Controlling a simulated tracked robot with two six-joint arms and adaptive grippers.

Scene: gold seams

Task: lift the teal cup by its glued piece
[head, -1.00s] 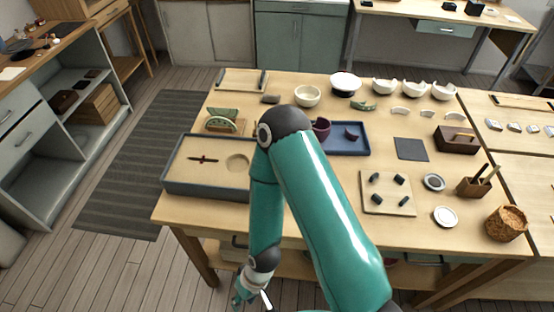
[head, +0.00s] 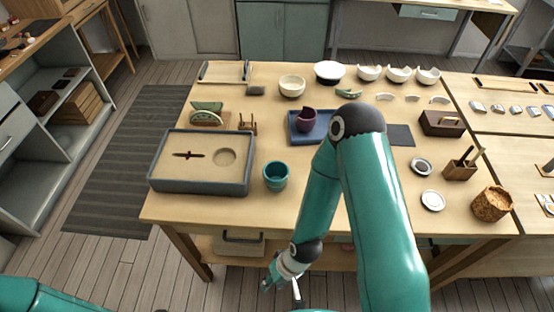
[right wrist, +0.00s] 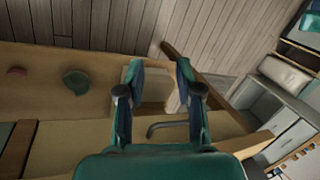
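The teal cup (head: 276,177) stands upright on the table near its front edge, just right of the grey-rimmed sand tray (head: 248,178). I cannot make out a glued piece or seam on it. My right gripper (head: 268,286) hangs low in front of the table edge, apart from the cup. In the right wrist view its two fingers (right wrist: 160,72) are spread with nothing held between them. Only part of my left arm shows at the lower left; its gripper is out of view.
A blue tray (head: 296,136) with a purple broken cup (head: 306,121) lies behind the teal cup. A small wooden stand (head: 247,125) and a green piece on a holder (head: 206,115) stand behind the sand tray. White bowls line the back. My right arm covers the table's middle right.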

